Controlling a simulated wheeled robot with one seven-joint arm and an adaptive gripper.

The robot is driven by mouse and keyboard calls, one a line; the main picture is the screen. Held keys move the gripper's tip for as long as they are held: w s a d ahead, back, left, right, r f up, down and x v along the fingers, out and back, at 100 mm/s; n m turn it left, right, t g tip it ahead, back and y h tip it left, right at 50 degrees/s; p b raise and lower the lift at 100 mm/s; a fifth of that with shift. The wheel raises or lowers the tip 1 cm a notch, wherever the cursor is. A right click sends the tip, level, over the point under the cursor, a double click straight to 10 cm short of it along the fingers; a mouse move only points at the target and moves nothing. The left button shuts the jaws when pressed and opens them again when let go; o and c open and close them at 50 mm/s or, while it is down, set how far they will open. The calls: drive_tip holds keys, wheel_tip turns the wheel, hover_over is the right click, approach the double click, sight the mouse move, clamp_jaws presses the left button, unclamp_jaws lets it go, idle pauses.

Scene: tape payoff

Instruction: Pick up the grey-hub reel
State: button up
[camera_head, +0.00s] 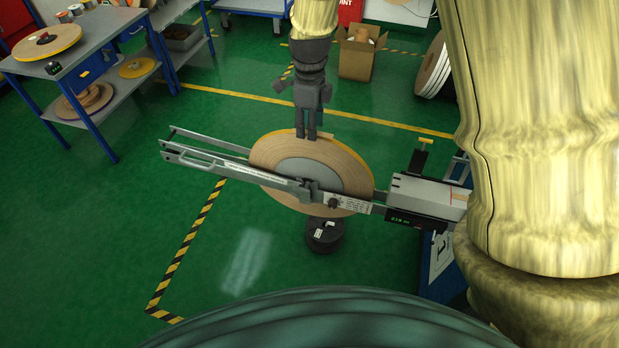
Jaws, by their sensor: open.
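A wide tan tape reel (268,160) with a yellow edge and a grey disc at its middle (312,171) is in the centre of the head view. It sits in a metal payoff frame (215,163) whose bars run across it, hiding part of its near face. My gripper (306,136) points down at the reel's far upper rim. Its dark fingers are open, with little space between them in this view. The fingertips overlap the rim; I cannot tell whether they touch or straddle it.
A grey display unit (428,198) joins the frame's right end. A black round base (324,235) is below. A blue-legged bench (95,32) at the left bears other reels (42,43). White-sided reels (433,66) and a cardboard box (357,58) stand behind. Green floor is clear at lower left.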

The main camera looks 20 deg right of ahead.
drive_tip(key=p, duration=0.2)
hover_over(310, 156)
drive_tip(key=w, duration=0.1)
drive_tip(key=shift+d+f, duration=0.1)
drive_tip(key=shift+f, duration=2.1)
clamp_jaws()
drive_tip(key=shift+r, duration=0.1)
